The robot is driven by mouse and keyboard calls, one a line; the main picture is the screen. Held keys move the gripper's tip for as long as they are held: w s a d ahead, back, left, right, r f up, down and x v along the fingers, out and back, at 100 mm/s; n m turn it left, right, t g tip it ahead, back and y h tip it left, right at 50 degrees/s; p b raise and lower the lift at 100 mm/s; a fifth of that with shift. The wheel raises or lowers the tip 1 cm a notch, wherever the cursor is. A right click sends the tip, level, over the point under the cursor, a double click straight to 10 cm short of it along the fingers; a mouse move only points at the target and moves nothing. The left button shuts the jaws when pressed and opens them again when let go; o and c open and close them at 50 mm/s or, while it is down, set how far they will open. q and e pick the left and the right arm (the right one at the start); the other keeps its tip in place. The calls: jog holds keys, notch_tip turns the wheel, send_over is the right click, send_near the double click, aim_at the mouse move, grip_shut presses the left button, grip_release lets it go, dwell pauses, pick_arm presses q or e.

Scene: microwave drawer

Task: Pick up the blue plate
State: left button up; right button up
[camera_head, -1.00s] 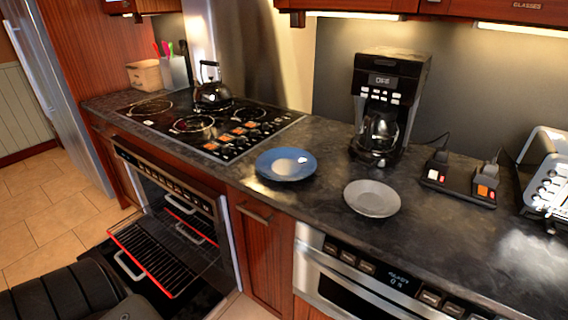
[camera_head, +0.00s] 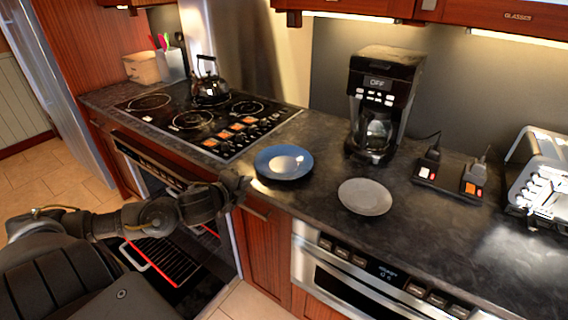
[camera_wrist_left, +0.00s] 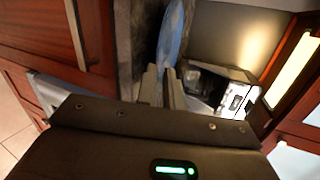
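The blue plate (camera_head: 268,163) lies on the dark counter just right of the cooktop. In the left wrist view the blue plate (camera_wrist_left: 171,38) shows as a narrow blue shape just beyond the fingertips. My left gripper (camera_head: 244,184) is at the counter's front edge, close to the plate's near left rim. In the left wrist view my left gripper (camera_wrist_left: 160,75) has its two fingers near each other, pointing toward the plate. Whether they touch the plate or have its rim between them is unclear. My right gripper is not in view.
A grey plate (camera_head: 365,197) lies right of the blue plate. A coffee maker (camera_head: 385,100) stands behind it, and a toaster (camera_head: 540,180) at the far right. A kettle (camera_head: 210,85) stands on the cooktop (camera_head: 215,125). The oven below is open, its rack (camera_head: 165,260) showing.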

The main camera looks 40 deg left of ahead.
aim_at(263, 181)
pick_arm(q)
jog(key=p+x, duration=0.1)
jog(key=x, duration=0.5)
jog(key=shift+a+r, duration=0.1)
jog(key=p+x, duration=0.1)
jog(key=x, duration=0.3)
jog(key=shift+w+p, duration=0.35)
jog(key=shift+p, duration=0.05)
jog(key=shift+s, duration=0.1)
grip_shut()
jog(key=shift+a, duration=0.1)
